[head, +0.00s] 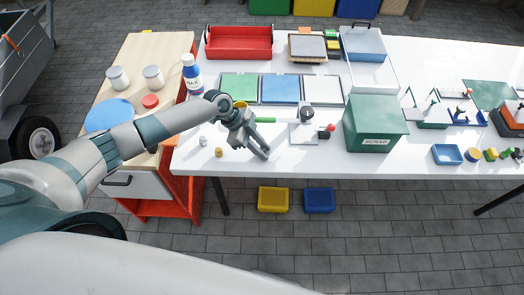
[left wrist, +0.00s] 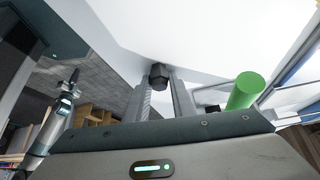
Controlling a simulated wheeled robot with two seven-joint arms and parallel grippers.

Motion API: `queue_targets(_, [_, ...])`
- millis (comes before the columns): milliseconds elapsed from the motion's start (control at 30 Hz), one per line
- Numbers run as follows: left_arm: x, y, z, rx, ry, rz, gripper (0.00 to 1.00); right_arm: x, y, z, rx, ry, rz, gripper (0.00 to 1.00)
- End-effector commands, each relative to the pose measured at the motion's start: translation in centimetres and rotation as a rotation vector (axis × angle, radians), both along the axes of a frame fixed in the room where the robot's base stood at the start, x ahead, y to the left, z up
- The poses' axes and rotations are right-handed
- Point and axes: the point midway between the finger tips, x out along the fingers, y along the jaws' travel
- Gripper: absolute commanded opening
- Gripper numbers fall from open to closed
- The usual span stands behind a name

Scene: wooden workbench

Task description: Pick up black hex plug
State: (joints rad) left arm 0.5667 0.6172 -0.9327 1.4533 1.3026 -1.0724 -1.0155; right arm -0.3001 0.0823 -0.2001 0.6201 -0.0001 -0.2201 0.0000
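The black hex plug (left wrist: 158,74) shows in the left wrist view, between the tips of my left gripper (left wrist: 160,84). Its dark six-sided head fills the narrow gap, and a finger lies close on each side, so the gripper looks shut on it. White table surface lies behind the plug. In the head view my left gripper (head: 264,153) points down at the front part of the white table. The plug cannot be made out there, and its height over the table is unclear. My right gripper is not in the head view.
A small white plug (head: 203,141) and a yellow plug (head: 219,152) stand to the left on the white table (head: 300,165). A green rod (left wrist: 245,91) is close to the right finger. The green SCRAP box (head: 376,125) stands further right. The table's front edge is close.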

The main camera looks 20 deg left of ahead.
Motion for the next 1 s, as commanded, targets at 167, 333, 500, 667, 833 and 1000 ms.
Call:
queue_targets(167, [0.0,0.0,0.0,0.0,0.0,0.0,0.0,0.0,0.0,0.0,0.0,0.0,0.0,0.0])
queue_targets(333, [0.0,0.0,0.0,0.0,0.0,0.0,0.0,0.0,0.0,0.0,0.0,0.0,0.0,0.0])
queue_targets(500, [0.1,0.0,0.4,-0.001,-0.001,0.0,0.0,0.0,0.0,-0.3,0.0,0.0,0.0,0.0])
queue_targets(667, [0.1,0.0,1.5,-0.001,-0.003,-0.001,0.0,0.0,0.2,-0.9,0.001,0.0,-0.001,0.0])
queue_targets(833, [0.1,0.0,3.8,0.0,-0.007,-0.003,0.0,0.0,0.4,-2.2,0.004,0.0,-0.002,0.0])
queue_targets(1000, [0.8,-3.4,5.8,-0.004,-0.005,-0.005,0.0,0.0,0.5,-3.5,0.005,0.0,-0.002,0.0])
